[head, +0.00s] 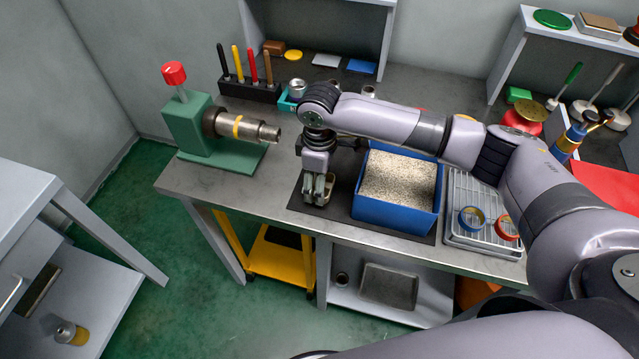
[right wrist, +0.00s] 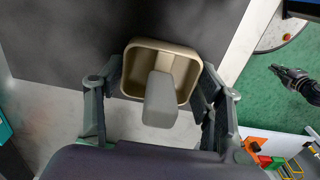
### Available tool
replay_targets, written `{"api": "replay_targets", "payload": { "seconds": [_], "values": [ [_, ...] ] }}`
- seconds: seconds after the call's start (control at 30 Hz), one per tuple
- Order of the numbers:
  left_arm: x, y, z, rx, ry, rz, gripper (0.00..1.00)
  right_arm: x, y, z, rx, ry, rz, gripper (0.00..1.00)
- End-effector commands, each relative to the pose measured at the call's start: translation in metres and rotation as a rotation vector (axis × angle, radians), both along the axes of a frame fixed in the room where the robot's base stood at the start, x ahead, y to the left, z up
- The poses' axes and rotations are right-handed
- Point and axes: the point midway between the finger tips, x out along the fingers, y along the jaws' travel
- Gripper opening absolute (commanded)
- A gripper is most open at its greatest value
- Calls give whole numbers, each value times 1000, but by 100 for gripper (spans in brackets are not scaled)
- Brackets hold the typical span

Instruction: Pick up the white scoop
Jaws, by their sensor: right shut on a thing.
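The scoop (right wrist: 185,100) shows in the right wrist view as a squarish cream-beige pan with rounded corners and a broad grey handle (right wrist: 160,102). My right gripper (head: 318,197) is over the dark mat, left of the blue bin, fingers pointing down. In the right wrist view its two fingers (right wrist: 160,92) stand on either side of the scoop, shut on it. In the head view the scoop is mostly hidden by the gripper. I cannot tell whether it touches the mat. My left gripper does not show in the head view.
A blue bin (head: 390,215) of speckled granules stands close right of the gripper. A metal rack (head: 484,242) with two tape rolls is farther right. A green vise (head: 188,128) holds a pipe at left. The bench's front edge is close by.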

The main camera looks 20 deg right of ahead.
Motion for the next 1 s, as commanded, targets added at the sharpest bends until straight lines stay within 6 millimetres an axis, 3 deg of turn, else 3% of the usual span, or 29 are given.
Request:
{"api": "replay_targets", "payload": {
  "seconds": [0.3, 0.63, 0.77, 1.0],
  "values": [
    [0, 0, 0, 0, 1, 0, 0, 0, 0, 0, 1, -1, 0, 30],
    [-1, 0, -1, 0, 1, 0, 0, 1, 0, 10, 1, -2, 0, 30],
    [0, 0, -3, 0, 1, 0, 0, 1, 0, 28, 2, -5, 1, 30],
    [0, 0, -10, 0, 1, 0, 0, 2, 1, 88, 3, -7, 2, 30]
  ]
}}
